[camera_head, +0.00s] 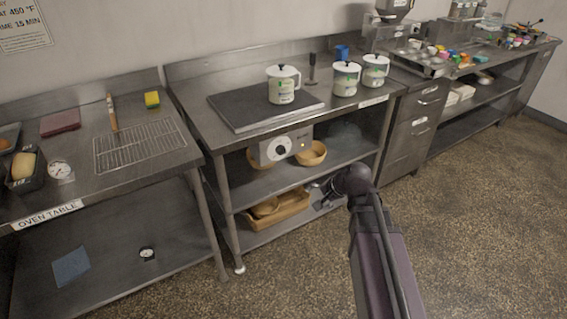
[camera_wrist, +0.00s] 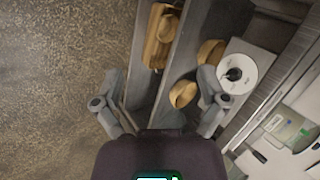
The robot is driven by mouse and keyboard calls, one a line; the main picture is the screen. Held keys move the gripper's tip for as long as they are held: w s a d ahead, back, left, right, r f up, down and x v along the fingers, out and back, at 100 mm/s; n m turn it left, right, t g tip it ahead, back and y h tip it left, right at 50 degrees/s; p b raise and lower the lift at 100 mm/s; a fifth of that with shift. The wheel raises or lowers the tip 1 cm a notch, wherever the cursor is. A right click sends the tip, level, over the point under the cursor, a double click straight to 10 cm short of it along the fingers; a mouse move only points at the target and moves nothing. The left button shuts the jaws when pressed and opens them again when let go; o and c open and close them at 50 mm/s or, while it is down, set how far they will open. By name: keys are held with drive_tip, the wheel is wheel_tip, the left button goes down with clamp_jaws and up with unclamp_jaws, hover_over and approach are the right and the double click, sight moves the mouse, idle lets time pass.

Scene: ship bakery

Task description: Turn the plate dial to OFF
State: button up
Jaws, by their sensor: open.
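The plate dial (camera_head: 280,150) is a black knob on a round white face, on the front of a grey control box (camera_head: 300,142) below the tabletop of the middle table. The dial also shows at upper right in the wrist view (camera_wrist: 234,75), with its black knob at the centre. The marks on the face are too small to read. A dark flat plate (camera_head: 228,108) lies on the tabletop above the box. My gripper (camera_head: 323,190) is open and empty, in front of the shelves, below and right of the dial. In the wrist view, the dial is beyond my right finger (camera_wrist: 160,97).
Wooden bowls (camera_head: 311,153) sit behind and beside the box. A wooden tray (camera_head: 287,210) is on the lower shelf. The oven table (camera_head: 110,182) stands left. The floor in front is clear.

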drive_tip(key=w+a+f+m+t+y+b, duration=0.3)
drive_tip(key=w+a+m+t+y+b, duration=0.15)
drive_tip(key=w+m+b, duration=0.45)
drive_tip(key=m+t+b, duration=0.6)
drive_tip(key=m+b, duration=0.4)
drive_tip(key=m, duration=0.1)
approach(284, 153)
drive_tip(key=v, duration=0.3)
drive_tip(key=shift+d+f, duration=0.1)
drive_tip(key=shift+d, duration=0.05)
drive_tip(key=shift+w, duration=0.15)
drive_tip(key=x, duration=1.3)
drive_tip(key=shift+w+a, duration=0.15)
drive_tip(key=shift+a, duration=0.2)
drive_tip(key=c, duration=1.2)
